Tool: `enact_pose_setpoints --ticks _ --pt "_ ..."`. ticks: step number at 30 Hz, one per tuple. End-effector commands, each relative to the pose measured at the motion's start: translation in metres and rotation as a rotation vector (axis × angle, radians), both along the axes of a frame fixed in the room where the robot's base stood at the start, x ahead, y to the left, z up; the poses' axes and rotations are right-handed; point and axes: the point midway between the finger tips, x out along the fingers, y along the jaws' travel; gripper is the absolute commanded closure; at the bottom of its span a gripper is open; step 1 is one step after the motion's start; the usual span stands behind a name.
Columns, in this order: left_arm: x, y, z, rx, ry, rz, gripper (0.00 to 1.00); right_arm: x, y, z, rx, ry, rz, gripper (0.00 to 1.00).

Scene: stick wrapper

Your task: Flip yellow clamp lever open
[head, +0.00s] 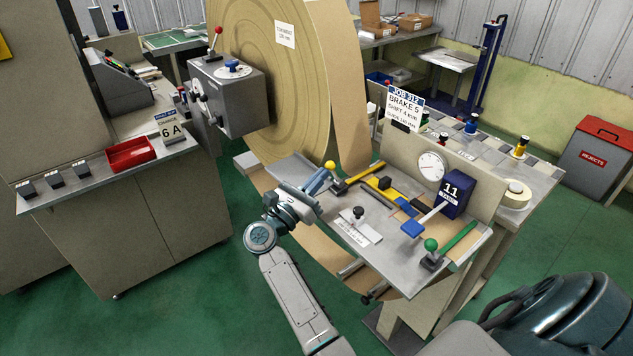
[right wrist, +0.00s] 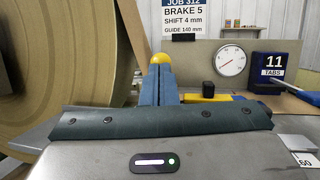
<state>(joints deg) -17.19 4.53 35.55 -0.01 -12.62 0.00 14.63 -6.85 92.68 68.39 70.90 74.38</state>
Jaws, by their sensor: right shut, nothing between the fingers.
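The yellow clamp lever has a ball knob (head: 330,165) and a yellow bar (head: 357,178) near the left edge of the metal work plate (head: 345,217). In the right wrist view the yellow knob (right wrist: 156,58) stands straight ahead at the tips of the blue fingers. My right gripper (head: 326,174) is shut and empty, with its fingertips right at the knob; its shut fingers also show in the right wrist view (right wrist: 157,80). I cannot tell whether they touch the knob. The lever's lower part is hidden behind the fingers. My left gripper is not in view.
A green-knobbed lever (head: 431,245) and green bar (head: 459,238) are at the plate's right end. A blue-ended handle (head: 412,229), a dial (head: 431,166) and a tabs counter (head: 456,195) stand nearby. A large paper roll (head: 262,90) rises behind.

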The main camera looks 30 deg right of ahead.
Motion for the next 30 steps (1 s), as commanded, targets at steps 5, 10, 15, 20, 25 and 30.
enact_pose_setpoints --ticks 5,10,15,20,25,30 --pt "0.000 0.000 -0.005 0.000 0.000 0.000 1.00 0.001 -0.008 0.011 0.141 0.003 0.002 1.00" --pt "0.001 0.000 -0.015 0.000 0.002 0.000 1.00 0.001 -0.020 0.017 0.152 0.009 0.000 1.00" --pt "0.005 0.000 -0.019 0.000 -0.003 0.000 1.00 0.003 -0.032 0.028 0.181 0.005 0.001 1.00" --pt "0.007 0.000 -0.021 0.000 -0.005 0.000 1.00 0.004 -0.044 0.033 0.332 0.021 0.002 1.00" --pt "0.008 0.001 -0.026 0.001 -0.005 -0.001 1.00 0.004 -0.056 0.033 0.429 0.032 0.000 1.00" --pt "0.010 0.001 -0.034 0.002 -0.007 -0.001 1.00 0.005 -0.065 0.033 0.427 0.032 0.000 1.00"
